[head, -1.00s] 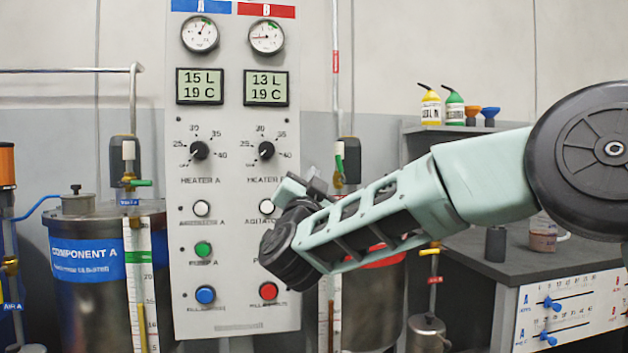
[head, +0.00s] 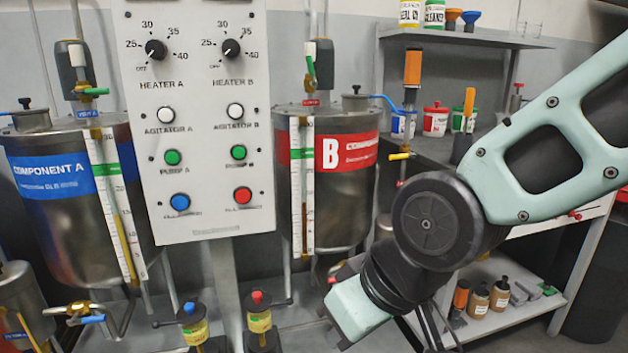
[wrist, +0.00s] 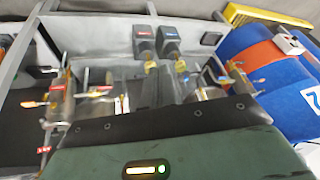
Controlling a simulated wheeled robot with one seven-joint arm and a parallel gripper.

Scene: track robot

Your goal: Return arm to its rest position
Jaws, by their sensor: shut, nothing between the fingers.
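My arm (head: 545,140) comes in from the right in the head view and bends down at a large dark round joint (head: 432,222). Its pale green lower link (head: 357,310) is low, below and in front of the tank marked B. I cannot make out my gripper's fingers in the head view. The wrist view shows no fingers either. It looks down past a dark green body with a lit strip (wrist: 147,170), which seems to be part of me.
The control panel (head: 196,135) stands between the component A tank (head: 55,185) and the B tank (head: 345,205). Two small capped bottles stand below it. A bench with shelves (head: 500,315) is at the right, behind my arm. A blue drum (wrist: 262,75) shows in the wrist view.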

